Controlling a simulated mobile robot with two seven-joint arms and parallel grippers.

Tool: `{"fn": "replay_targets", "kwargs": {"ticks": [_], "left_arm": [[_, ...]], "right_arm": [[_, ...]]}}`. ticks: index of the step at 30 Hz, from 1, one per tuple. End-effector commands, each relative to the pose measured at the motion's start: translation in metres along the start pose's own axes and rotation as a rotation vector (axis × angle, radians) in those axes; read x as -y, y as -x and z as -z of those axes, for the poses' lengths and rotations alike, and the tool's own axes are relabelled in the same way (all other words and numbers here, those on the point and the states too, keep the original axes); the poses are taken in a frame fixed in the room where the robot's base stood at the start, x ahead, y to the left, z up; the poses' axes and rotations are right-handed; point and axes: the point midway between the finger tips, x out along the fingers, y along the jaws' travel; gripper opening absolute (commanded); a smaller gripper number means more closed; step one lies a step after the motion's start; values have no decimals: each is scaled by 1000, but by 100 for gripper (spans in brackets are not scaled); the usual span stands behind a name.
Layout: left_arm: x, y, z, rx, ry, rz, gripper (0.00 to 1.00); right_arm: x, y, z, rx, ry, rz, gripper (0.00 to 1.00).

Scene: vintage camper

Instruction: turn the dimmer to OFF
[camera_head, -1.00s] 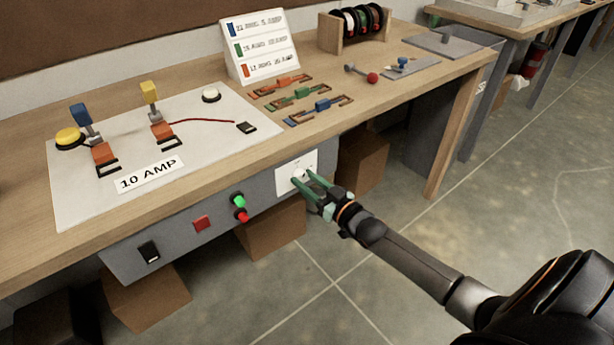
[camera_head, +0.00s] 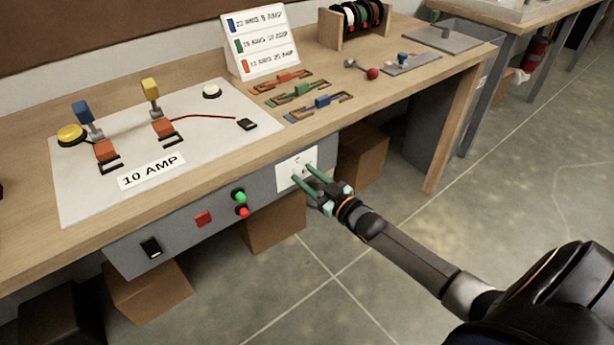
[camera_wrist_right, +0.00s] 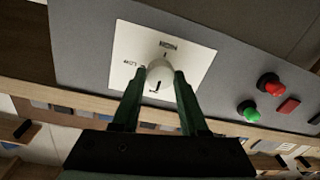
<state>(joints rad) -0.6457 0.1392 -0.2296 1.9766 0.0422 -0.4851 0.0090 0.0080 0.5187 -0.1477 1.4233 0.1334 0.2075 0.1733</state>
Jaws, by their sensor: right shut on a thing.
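The dimmer is a white square plate (camera_head: 284,174) with a round knob, set in the grey front panel under the bench edge. In the right wrist view the white knob (camera_wrist_right: 160,72) stands out from the plate (camera_wrist_right: 205,57). It has a dark mark near its lower edge. Small labels on the plate are too blurred to read surely. My right gripper (camera_head: 300,173) is at the plate, its two green fingers on either side of the knob. In the wrist view the right gripper (camera_wrist_right: 160,76) is shut on the knob. My left gripper is out of view.
Left of the dimmer on the panel are a green button (camera_head: 239,195), a red button (camera_head: 242,211), a red square (camera_head: 203,219) and a black switch (camera_head: 151,247). The wooden bench top (camera_head: 240,155) overhangs above. Cardboard boxes (camera_head: 274,226) stand below. Floor to the right is open.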

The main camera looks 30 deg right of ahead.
Motion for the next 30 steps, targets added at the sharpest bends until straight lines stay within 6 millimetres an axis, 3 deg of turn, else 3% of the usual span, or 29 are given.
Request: {"fn": "replay_targets", "kwargs": {"ticks": [1,8,20,30], "left_arm": [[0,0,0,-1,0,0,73],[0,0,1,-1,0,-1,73],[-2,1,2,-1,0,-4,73],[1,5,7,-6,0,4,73]], "right_arm": [[0,0,0,0,3,1,46],[0,0,0,0,2,1,72],[0,8,0,2,0,1,73],[0,65,0,4,0,1,73]]}}
